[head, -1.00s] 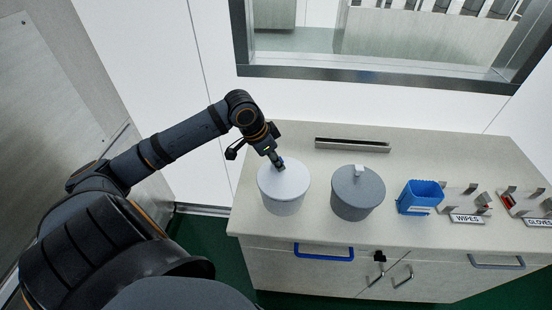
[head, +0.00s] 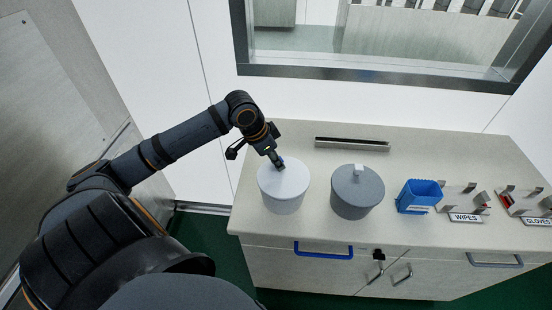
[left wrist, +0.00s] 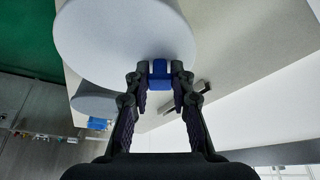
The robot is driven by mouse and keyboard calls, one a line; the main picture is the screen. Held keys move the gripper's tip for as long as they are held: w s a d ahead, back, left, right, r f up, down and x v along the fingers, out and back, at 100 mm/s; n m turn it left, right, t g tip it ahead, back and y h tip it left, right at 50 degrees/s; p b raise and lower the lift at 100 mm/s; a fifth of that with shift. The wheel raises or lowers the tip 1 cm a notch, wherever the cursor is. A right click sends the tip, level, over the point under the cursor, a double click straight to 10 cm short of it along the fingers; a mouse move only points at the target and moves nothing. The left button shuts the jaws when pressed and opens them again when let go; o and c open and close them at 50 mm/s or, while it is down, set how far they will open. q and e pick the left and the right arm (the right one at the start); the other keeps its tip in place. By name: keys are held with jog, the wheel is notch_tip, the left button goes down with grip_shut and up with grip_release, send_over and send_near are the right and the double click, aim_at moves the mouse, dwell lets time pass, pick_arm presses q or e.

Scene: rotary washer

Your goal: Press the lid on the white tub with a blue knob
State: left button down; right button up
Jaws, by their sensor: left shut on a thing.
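The white tub (head: 283,200) stands at the left end of the counter with its pale lid (head: 284,179) on top. The lid fills the upper part of the left wrist view (left wrist: 120,35). Its blue knob (left wrist: 161,75) shows between my fingers there. My left gripper (head: 281,165) reaches down to the lid from above. In the left wrist view its fingertips (left wrist: 160,78) are shut on the blue knob from both sides. The knob is hidden by the gripper in the head view. I cannot tell whether the lid is fully seated. My right gripper is not in view.
A grey tub (head: 357,196) with a grey lid and pale knob stands close on the right. Beyond it are a blue bin (head: 419,196) and holders labelled WIPES (head: 465,217) and GLOVES (head: 537,222). A slotted strip (head: 352,144) lies behind. A window is in the wall.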

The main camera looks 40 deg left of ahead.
pick_arm(q)
jog(key=shift+f+p, duration=0.3)
jog(key=shift+f, duration=0.1)
dwell(0.8)
jog(key=c, duration=1.1)
grip_release()
jog(key=shift+r, duration=0.2)
notch_tip(320, 180, up, 10)
jog(key=shift+f, duration=0.2)
